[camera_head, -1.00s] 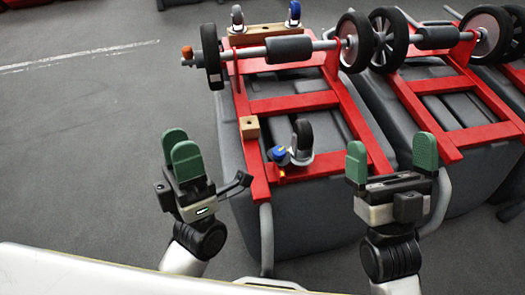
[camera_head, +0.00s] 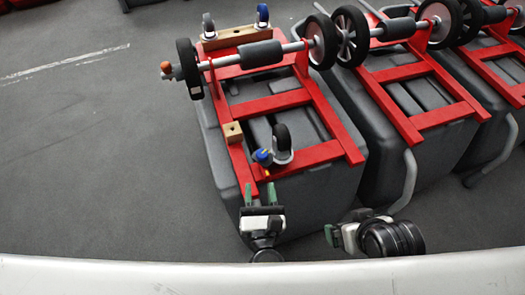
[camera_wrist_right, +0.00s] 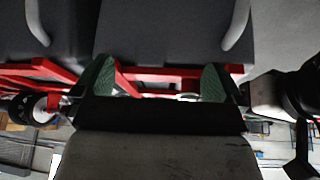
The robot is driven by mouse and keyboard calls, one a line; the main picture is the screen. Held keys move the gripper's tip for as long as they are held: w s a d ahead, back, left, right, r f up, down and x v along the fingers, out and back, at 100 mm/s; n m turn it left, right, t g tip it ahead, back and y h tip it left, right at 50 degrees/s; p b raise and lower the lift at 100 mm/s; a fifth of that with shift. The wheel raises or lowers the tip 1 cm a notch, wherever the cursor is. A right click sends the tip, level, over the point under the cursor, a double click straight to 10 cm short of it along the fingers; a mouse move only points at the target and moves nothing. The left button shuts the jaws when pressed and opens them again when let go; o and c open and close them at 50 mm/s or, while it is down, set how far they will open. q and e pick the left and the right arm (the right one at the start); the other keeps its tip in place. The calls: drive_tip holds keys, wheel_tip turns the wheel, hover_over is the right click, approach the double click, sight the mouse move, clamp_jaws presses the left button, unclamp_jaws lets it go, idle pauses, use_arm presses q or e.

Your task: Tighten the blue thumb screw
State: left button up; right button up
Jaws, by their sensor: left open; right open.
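The blue thumb screw (camera_head: 263,157) shows in the head view beside a black caster wheel (camera_head: 282,140), near the front of the nearest red frame (camera_head: 275,105). My left gripper (camera_head: 260,194) is in front of that frame, lower in the picture than the screw and apart from it. Its two green fingers are open with nothing between them. My right gripper (camera_head: 331,237) is to the right and lower, partly hidden by its own arm. In the right wrist view its green fingers (camera_wrist_right: 160,84) are spread and empty. I cannot make out the screw in that view.
The red frame lies on an overturned grey tank (camera_head: 225,185) with big wheels on an axle (camera_head: 262,54). A wooden block (camera_head: 233,132) sits on the frame's left side. More grey tanks stand to the right. Grey floor (camera_head: 90,160) on the left is clear.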

sight(263, 159)
use_arm(q)
drive_tip(key=shift+n+g+h, duration=0.4)
drive_tip(key=shift+n, duration=0.1)
drive_tip(key=w, duration=0.3)
drive_tip(key=w+f, duration=0.1)
drive_tip(key=w, duration=0.6)
drive_tip(key=shift+w+d+f, duration=0.1)
drive_tip(key=shift+d+f, duration=0.15)
drive_tip(key=shift+d, duration=0.15)
use_arm(e)
drive_tip(key=shift+s+d+f+g, duration=0.15)
drive_tip(key=shift+s+g, duration=0.2)
drive_tip(key=shift+s, duration=0.2)
drive_tip(key=shift+s+d+f+g, duration=0.15)
drive_tip(key=shift+s+g, duration=0.2)
drive_tip(key=shift+s, duration=0.15)
use_arm(q)
drive_tip(key=c, duration=0.7)
drive_tip(key=shift+o, duration=0.2)
